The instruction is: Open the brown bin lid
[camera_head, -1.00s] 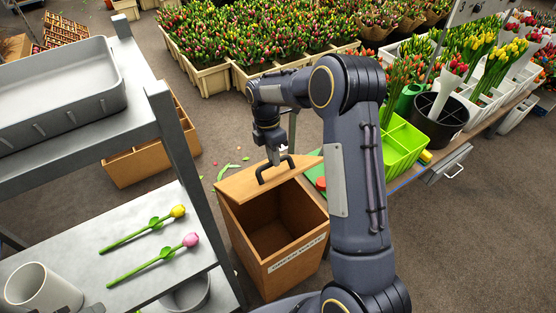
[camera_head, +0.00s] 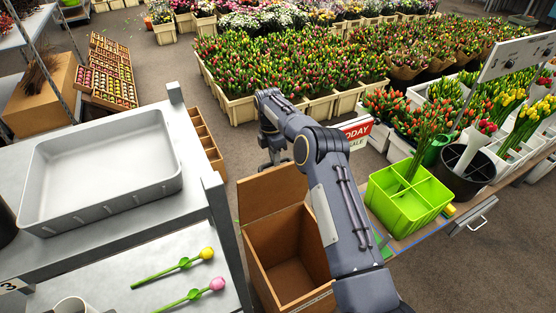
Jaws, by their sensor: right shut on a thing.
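The brown bin (camera_head: 285,262) stands on the floor in the lower middle, its dark inside open to view. Its lid (camera_head: 270,192) is raised and stands roughly upright along the bin's far edge. My right gripper (camera_head: 273,160) is at the lid's top edge, on its far side, and is shut. The lid handle and the fingertips are hidden behind the lid, so the grip itself cannot be seen. My right arm crosses in front of the bin's right side. My left gripper is not in view.
A grey shelf rack with a tray (camera_head: 105,168) stands close on the left, with a yellow tulip (camera_head: 178,266) and a pink tulip (camera_head: 195,295) on its lower shelf. A lime-green divided box (camera_head: 408,198) is on the right bench. Tulip crates (camera_head: 240,108) stand behind.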

